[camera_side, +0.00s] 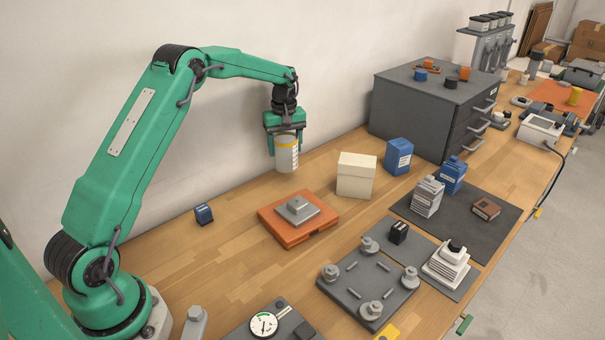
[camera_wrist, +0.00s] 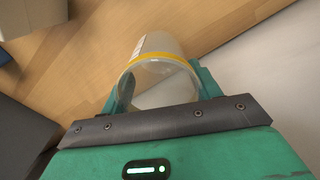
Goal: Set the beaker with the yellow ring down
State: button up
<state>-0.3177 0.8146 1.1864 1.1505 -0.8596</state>
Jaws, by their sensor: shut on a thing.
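The beaker with the yellow ring (camera_side: 286,155) is a clear, pale cylinder with a yellow band near its top and markings on its side. My green gripper (camera_side: 284,136) is shut on it from above, and the beaker hangs upright below the jaws. In the side view its base is close to the wooden table; I cannot tell whether it touches. In the wrist view the beaker (camera_wrist: 158,75) sits between the jaws (camera_wrist: 158,90), its rim and yellow band towards me. Part of the near rim is hidden by the gripper body.
A cream box (camera_side: 356,176) and a blue container (camera_side: 398,157) stand to the right. An orange plate with a grey block (camera_side: 298,208) lies in front. A small blue block (camera_side: 203,214) is at left. A grey drawer cabinet (camera_side: 425,105) stands behind right. Bare wood surrounds the beaker.

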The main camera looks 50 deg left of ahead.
aim_at(286, 156)
jog(key=shift+f, duration=1.9)
jog(key=shift+f, duration=0.15)
jog(key=o, duration=0.9)
jog(key=shift+o, duration=0.2)
notch_tip(286, 156, up, 12)
jog(key=shift+r, duration=0.2)
